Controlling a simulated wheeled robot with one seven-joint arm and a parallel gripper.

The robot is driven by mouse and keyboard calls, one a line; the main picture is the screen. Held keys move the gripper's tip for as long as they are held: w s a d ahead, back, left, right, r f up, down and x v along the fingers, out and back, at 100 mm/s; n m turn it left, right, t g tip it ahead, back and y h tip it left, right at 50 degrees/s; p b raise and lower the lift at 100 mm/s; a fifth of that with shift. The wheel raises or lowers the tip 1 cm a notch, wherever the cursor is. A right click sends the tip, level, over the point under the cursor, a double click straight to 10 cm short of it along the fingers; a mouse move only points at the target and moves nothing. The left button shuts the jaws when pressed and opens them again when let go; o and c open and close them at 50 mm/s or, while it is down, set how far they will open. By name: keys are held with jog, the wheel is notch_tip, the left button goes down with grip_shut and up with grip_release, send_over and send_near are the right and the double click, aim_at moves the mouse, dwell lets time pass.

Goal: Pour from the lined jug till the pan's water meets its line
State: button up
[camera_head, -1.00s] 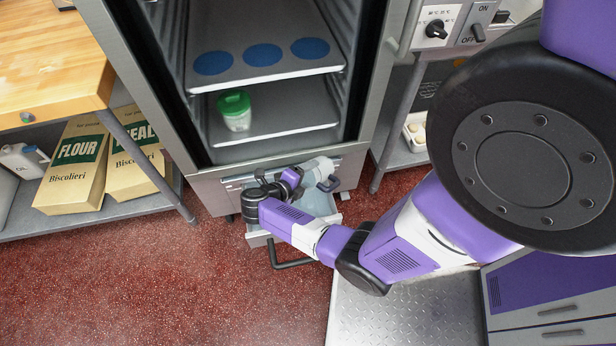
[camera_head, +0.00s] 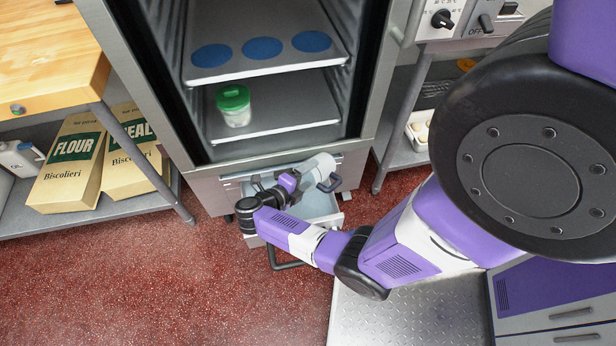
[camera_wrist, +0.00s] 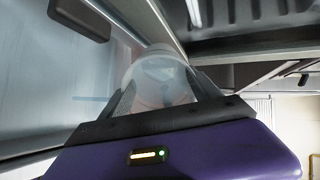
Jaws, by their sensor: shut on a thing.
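The jug (camera_head: 318,166) is pale and translucent, at the bottom front of the cabinet. It looks tipped over the open drawer pan, with a dark handle on its right. My gripper (camera_head: 299,177) is shut on it; in the wrist view the fingers (camera_wrist: 165,82) close on either side of the clear jug (camera_wrist: 158,65). The pan (camera_head: 318,206) is a pale blue-grey drawer pulled out below the cabinet, partly covered by my arm. The lines on jug and pan, the water level and any stream are too small or hidden to tell.
The cabinet stands open above, with a green-lidded tub (camera_head: 234,105) on its lower shelf (camera_head: 290,118) and blue discs (camera_head: 262,48) on the upper one. The drawer's dark handle (camera_head: 285,265) juts forward. Flour bags (camera_head: 75,160) are on the left shelf. The red floor (camera_head: 170,280) is clear.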

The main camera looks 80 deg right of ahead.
jog(key=shift+w+a+f+g+h+b, duration=0.2)
jog(key=shift+f+g+h+b, duration=0.4)
jog(key=shift+b, duration=1.7)
jog(key=shift+w+a+f+g+h+b, duration=0.1)
jog(key=shift+a+f+g+h+b, duration=0.2)
jog(key=shift+f+h+b, duration=1.3)
jog(key=shift+r+y+b, duration=0.45)
jog(key=shift+r+y, duration=0.25)
jog(key=shift+r, duration=0.3)
jog(key=shift+r+t+y+p, duration=0.3)
jog(key=shift+r+y+p, duration=0.1)
jog(key=shift+p, duration=0.65)
jog(key=y+p, duration=0.1)
jog(key=p, duration=0.2)
jog(key=shift+r+t, duration=0.15)
jog(key=shift+t, duration=0.25)
jog(key=t+y+p, duration=0.1)
jog(key=y+p, duration=0.1)
jog(key=p, duration=0.1)
jog(key=shift+r+p, duration=0.1)
jog(key=shift+p, duration=0.3)
jog(key=shift+a+y, duration=0.1)
jog(key=shift+y, duration=0.2)
jog(key=shift+f, duration=0.25)
